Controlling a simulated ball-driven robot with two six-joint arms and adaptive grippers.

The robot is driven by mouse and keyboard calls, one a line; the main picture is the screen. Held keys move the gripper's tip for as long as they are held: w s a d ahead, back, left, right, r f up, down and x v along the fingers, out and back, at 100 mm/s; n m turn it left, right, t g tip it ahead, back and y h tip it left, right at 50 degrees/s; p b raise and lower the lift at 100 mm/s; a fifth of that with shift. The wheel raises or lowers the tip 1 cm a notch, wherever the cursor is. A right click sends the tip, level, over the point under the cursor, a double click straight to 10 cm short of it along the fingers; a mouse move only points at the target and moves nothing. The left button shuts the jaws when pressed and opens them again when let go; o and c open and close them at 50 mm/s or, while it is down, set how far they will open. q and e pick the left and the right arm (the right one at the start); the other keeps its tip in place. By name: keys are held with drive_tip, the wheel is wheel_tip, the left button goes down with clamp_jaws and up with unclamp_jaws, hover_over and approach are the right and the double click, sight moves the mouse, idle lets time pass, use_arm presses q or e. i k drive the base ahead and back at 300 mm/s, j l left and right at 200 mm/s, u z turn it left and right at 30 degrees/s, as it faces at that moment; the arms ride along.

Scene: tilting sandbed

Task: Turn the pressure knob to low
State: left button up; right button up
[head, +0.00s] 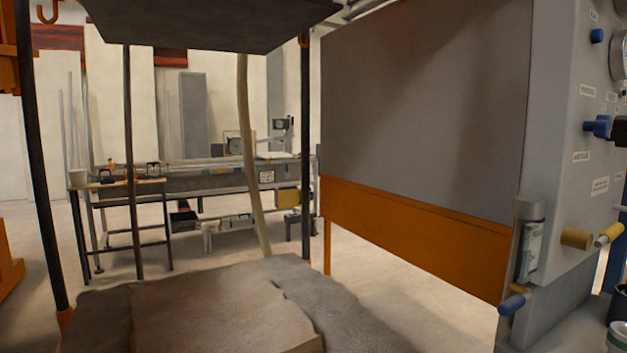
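A grey control panel (569,186) stands at the right edge of the head view, seen at a steep angle. Part of a round gauge (619,56) is cut off by the picture's edge. A blue knob with a black body (599,126) sticks out below the gauge. A small blue knob (597,36) is higher up. Neither of my grippers is in view.
A blue-tipped handle (514,303) juts out at the panel's lower left. A large grey board (420,110) with an orange rail (410,235) stands left of the panel. Dark posts (306,150) frame a sandy slab (215,315). A cluttered bench (215,180) stands behind.

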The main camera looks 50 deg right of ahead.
sight(602, 127)
drive_tip(key=z, duration=2.8)
